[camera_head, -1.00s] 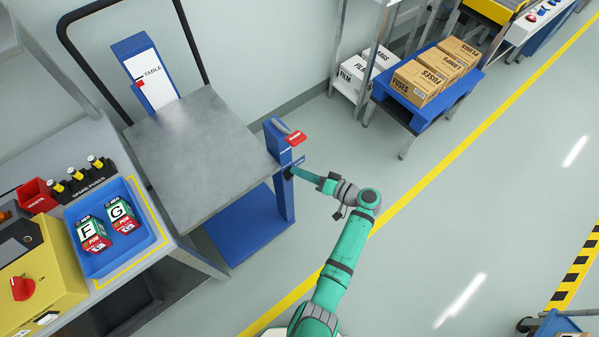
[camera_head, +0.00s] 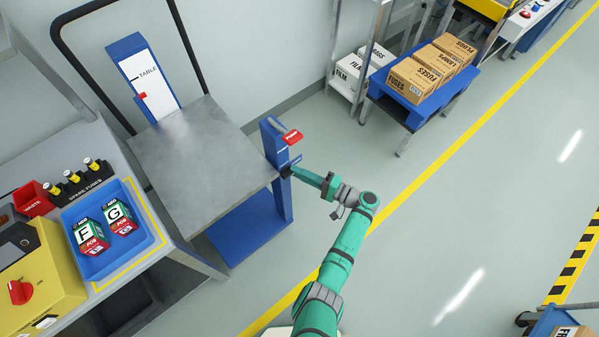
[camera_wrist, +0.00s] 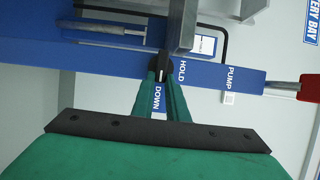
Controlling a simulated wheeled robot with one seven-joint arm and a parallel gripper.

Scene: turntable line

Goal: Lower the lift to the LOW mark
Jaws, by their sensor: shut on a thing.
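The lift has a grey platform (camera_head: 200,150) between a blue column with a white scale board (camera_head: 155,82) and a blue post (camera_head: 274,145). A red pointer (camera_head: 142,96) sits on the board, below the word TABLE and a dark line; no LOW mark is readable. My gripper (camera_head: 288,172) is at the post, just right of the platform's corner. In the wrist view, my gripper (camera_wrist: 163,80) is shut on a small dark valve lever (camera_wrist: 163,66) beside the DOWN and HOLD labels. The fingers partly hide the lever.
A red-ended pump handle (camera_head: 292,137) sticks out above my gripper. A workbench with a blue tray (camera_head: 95,263) of two fuse boxes stands at left. A blue cart (camera_head: 425,112) with cartons stands behind.

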